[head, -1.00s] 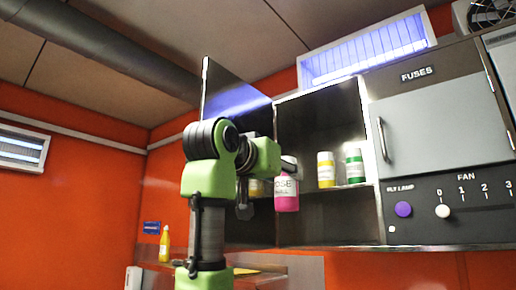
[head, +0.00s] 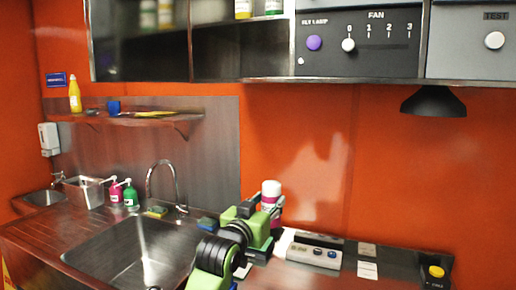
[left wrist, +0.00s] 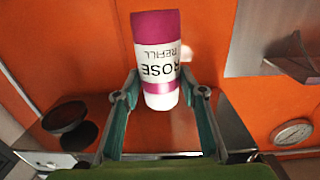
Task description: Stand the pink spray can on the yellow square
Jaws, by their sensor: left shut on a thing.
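The pink spray can (head: 271,187), with a white top and a white label, stands roughly upright in my left gripper (head: 273,207) above the back of the counter. In the left wrist view the can (left wrist: 157,28) shows its ROSE REFILL label between the two fingers of my left gripper (left wrist: 164,90), which is shut on it. A flat yellow patch (head: 152,113) lies on the wall shelf. It is seen almost edge-on, so I cannot tell for certain that it is the yellow square. My right gripper is not in view.
The wall shelf (head: 188,117) also carries a yellow bottle (head: 74,95) and a blue cup (head: 113,107). Below are a tap (head: 163,168), a sink (head: 140,245), and pink and green pump bottles (head: 130,194). A button box (head: 315,240) stands right of my arm.

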